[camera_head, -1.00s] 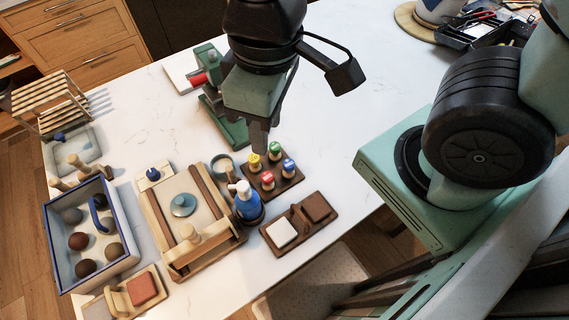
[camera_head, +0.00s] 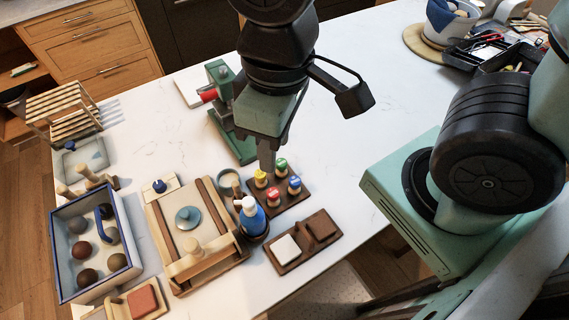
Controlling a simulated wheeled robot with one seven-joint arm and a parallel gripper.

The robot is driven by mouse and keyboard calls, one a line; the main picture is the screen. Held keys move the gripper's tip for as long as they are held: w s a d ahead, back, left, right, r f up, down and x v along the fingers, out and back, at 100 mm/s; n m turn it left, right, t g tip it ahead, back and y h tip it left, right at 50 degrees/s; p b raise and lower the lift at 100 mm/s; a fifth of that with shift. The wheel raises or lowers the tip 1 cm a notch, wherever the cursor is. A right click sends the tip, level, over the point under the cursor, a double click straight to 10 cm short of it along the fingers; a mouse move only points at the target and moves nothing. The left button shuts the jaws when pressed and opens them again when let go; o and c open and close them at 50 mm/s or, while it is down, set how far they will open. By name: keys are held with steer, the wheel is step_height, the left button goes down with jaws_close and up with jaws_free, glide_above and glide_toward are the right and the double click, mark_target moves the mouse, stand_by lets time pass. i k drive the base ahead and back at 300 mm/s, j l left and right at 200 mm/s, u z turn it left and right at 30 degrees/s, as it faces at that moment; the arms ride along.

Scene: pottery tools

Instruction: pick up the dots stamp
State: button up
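Several small stamps with coloured tops stand in a dark wooden rack (camera_head: 293,201): a yellow stamp (camera_head: 261,179), a green stamp (camera_head: 281,166), a red stamp (camera_head: 273,196) and a blue stamp (camera_head: 294,185). The marks on their tops are too small to read, so I cannot tell which is the dots stamp. My gripper (camera_head: 267,165) points down over the back of the rack, close to the yellow and green stamps. The fingers appear as one narrow shape, so their opening is not clear. No stamp is visibly lifted.
A green press (camera_head: 222,92) stands behind. The table (camera_head: 365,150) is clear right of the rack.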

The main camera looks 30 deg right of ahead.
mark_target(273, 194)
steer(key=u, duration=1.5)
steer(key=z, duration=1.35)
steer(key=j+z, duration=0.3)
steer(key=z, duration=0.15)
steer(key=k+j+z, duration=0.1)
steer(key=j+z, duration=0.3)
steer(key=k+j+z, duration=0.1)
steer(key=z, duration=0.35)
steer(key=k+j, duration=0.05)
steer(key=j, duration=0.05)
